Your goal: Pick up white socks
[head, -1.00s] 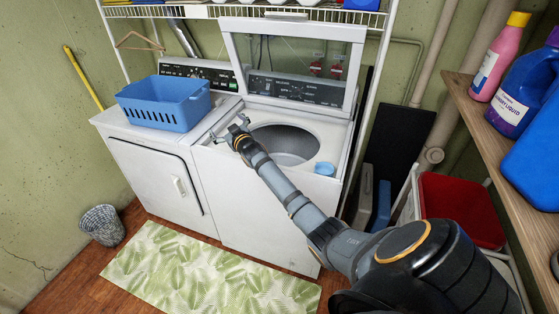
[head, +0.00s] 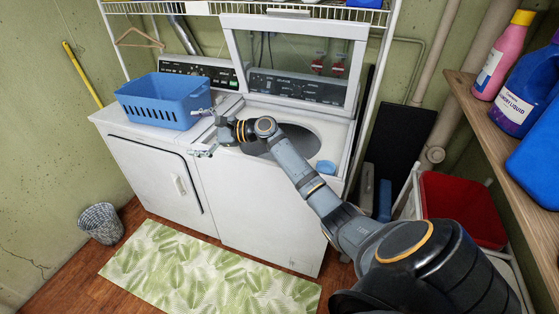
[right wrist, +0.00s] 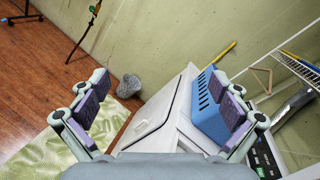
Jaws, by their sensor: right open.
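No white socks can be made out in either view. My right gripper (head: 203,132) is open and empty, pointing left over the left front part of the open washer (head: 265,215), close to the seam with the dryer (head: 155,175). In the right wrist view, its two padded fingers stand wide apart (right wrist: 163,100), with nothing between them. My right forearm and wrist cover part of the washer's opening (head: 310,140). The blue basket (head: 165,103) stands on the dryer, just beyond the gripper; its inside is largely hidden. My left gripper is not in view.
The washer's raised lid (head: 297,62) stands behind the opening. A wooden shelf (head: 490,115) with bottles is at right. A leaf-patterned mat (head: 205,275) and wire bin (head: 101,223) are on the floor.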

